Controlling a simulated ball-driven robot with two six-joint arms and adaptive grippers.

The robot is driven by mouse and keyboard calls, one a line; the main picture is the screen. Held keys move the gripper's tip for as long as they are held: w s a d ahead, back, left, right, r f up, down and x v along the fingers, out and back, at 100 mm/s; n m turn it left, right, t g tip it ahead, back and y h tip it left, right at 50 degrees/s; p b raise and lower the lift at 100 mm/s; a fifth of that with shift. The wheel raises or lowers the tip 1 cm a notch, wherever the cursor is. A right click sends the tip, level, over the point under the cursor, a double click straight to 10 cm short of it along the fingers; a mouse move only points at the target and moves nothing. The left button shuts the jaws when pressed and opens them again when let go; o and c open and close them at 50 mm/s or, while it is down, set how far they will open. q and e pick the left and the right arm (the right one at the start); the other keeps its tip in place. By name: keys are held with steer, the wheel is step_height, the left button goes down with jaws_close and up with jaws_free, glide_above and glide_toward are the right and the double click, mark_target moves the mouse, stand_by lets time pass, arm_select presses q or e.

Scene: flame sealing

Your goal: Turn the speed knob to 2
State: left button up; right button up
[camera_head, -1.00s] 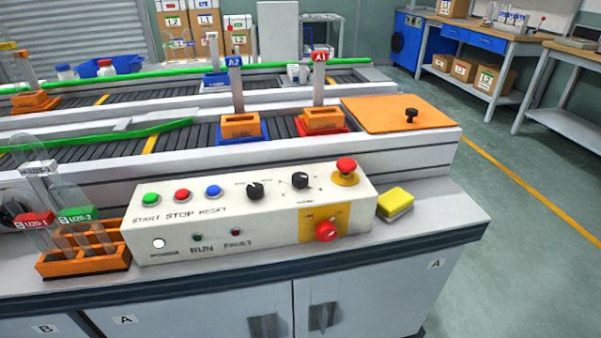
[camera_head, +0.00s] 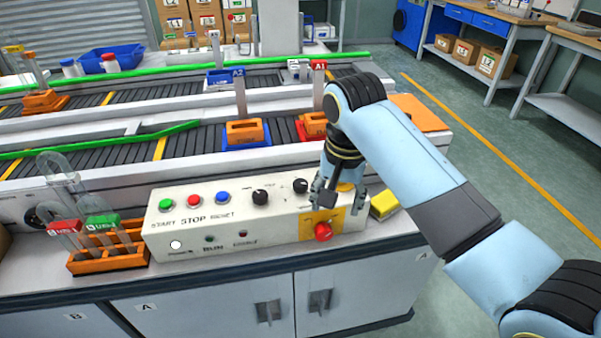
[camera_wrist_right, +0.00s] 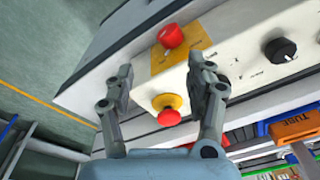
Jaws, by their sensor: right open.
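The white control panel (camera_head: 275,225) carries two black knobs. The left knob (camera_head: 260,197) is in clear view; the right knob (camera_head: 300,186) is close to my right gripper's left side. I cannot read which one is the speed knob or its numbers. My right gripper (camera_head: 336,200) is open above the panel's right end. In the right wrist view my right gripper (camera_wrist_right: 160,68) has its fingers spread, with nothing held. A black knob (camera_wrist_right: 279,50) lies to the right of the fingers there, apart from them. My left gripper is not in view.
A red mushroom button on a yellow collar (camera_wrist_right: 168,108) shows between my fingers. A red knob on a yellow plate (camera_head: 323,232) is at the panel's front right. A yellow sponge (camera_head: 384,205) lies right of the panel; an orange tube rack (camera_head: 108,262) stands left.

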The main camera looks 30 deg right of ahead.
mark_target(300, 183)
steer(key=w+a+r+m+g, duration=0.1)
steer(key=w+a+r+m, duration=0.1)
steer(key=w+r+m, duration=0.7)
steer(key=f+n, duration=0.1)
steer(key=f, duration=0.3)
steer(key=w+f+n, duration=0.1)
steer(key=f, duration=0.3)
steer(key=w+f+n, duration=0.1)
steer(key=f, duration=0.3)
steer(key=shift+y+b, duration=0.3)
steer(key=shift+b, duration=0.05)
jaws_close()
steer(key=shift+r+n, duration=0.1)
steer(key=shift+n, duration=0.2)
